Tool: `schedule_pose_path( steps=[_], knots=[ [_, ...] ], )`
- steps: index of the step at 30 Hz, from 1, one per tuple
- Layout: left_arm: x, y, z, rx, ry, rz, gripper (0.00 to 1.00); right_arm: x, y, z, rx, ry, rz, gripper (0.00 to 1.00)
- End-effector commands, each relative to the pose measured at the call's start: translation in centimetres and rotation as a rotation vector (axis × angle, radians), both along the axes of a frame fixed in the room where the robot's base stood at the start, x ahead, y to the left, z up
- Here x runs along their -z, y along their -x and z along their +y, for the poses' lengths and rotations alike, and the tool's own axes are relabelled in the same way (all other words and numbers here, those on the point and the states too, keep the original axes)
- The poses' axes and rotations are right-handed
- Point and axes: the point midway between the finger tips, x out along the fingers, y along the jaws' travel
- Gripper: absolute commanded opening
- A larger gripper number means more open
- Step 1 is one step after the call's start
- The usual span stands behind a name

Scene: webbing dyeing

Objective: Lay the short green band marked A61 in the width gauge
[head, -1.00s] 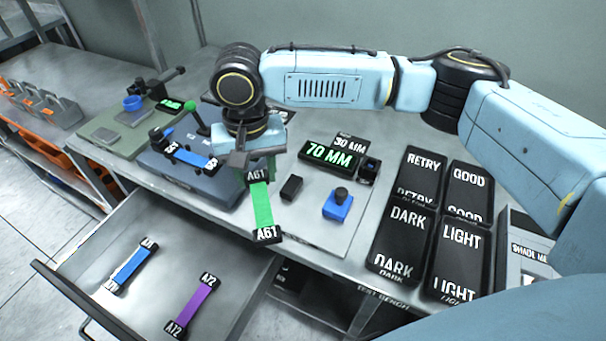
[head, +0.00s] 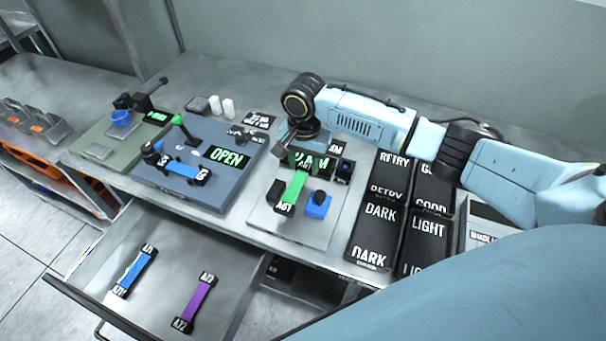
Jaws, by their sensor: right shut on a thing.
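The short green band marked A61 (head: 294,187) hangs over the width gauge (head: 262,222), a light grey plate with a display, a small black block (head: 274,187) and a blue block with a black knob (head: 318,207). My right gripper (head: 303,154) is shut on the band's far end. The near end, with its A61 label, is between the black block and the blue block in the picture. I cannot tell whether it touches the plate. The gripper and band partly hide the gauge display. My left gripper is not in view.
Left of the gauge is a blue-grey fixture (head: 228,190) with a blue band (head: 183,169) and an OPEN display. Black DARK (head: 376,230) and LIGHT pads stand to the right. The open drawer (head: 225,262) in front holds a blue band (head: 135,271) and a purple band (head: 195,303).

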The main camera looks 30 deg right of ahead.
Motion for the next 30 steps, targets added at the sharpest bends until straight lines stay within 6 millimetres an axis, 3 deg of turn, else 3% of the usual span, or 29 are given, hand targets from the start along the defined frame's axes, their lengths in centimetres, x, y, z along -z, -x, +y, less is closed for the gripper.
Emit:
schedule_pose_path(
  steps=[9, 19, 20, 24, 30],
  knots=[
    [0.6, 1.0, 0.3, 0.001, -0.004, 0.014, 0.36, 3.7, 0.0, 0.1, -0.001, -0.001, -0.001, 0.18],
    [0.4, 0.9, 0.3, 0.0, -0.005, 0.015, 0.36, 3.9, 0.0, 0.1, -0.001, -0.001, -0.001, 0.18],
    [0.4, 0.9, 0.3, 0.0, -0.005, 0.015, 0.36, 4.0, 0.0, 0.1, -0.001, 0.0, 0.0, 0.42],
    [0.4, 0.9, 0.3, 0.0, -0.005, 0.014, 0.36, 3.9, 0.0, 0.0, -0.001, -0.001, -0.001, 0.61],
    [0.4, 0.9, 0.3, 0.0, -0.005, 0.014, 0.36, 3.9, 0.0, 0.0, -0.001, 0.0, -0.001, 0.63]
  ],
)
